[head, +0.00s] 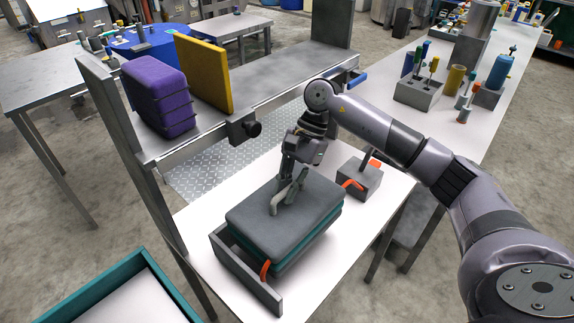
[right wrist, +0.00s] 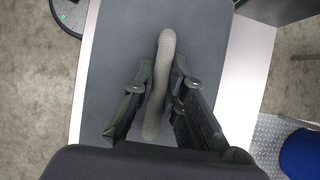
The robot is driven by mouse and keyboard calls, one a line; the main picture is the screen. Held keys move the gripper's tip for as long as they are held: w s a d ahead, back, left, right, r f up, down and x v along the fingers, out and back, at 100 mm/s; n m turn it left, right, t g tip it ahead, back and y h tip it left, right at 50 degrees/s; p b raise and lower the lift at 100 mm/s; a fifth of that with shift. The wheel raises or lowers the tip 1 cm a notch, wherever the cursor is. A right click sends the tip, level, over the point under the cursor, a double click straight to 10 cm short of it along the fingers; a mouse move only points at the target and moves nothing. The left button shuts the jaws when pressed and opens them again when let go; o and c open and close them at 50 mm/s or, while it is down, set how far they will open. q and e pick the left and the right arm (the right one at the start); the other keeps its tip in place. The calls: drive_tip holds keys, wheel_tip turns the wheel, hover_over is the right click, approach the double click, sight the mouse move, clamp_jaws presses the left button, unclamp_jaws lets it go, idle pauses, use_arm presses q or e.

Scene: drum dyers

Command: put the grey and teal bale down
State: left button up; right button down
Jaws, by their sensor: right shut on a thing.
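The grey and teal bale (head: 262,222) is over the white table, beside a low grey corner bracket (head: 228,262) with an orange part. Its top is grey and teal shows along its side. I cannot tell whether its underside touches the table. My right gripper (head: 285,200) points down onto its top. In the right wrist view the gripper (right wrist: 155,112) is closed around a light grey loop handle (right wrist: 165,62) on the bale's grey top (right wrist: 115,50). My left gripper is not in view.
A purple bale (head: 158,95) and a yellow slab (head: 203,72) stand on the raised shelf behind. A grey block with orange parts (head: 358,182) sits behind the bale on the white table (head: 345,238). A teal-rimmed tray (head: 95,290) is at front left. Bare table lies right of the bale.

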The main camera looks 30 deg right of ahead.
sight(287, 210)
drive_tip(key=shift+w+f+p, duration=0.15)
drive_tip(key=shift+f+p, duration=0.55)
drive_tip(key=shift+f, duration=2.85)
drive_tip(key=shift+a+f, duration=0.1)
drive_tip(key=c, duration=2)
unclamp_jaws()
drive_tip(key=shift+f, duration=0.1)
drive_tip(key=shift+c, duration=0.2)
drive_tip(key=o, duration=0.4)
drive_tip(key=shift+s, duration=0.2)
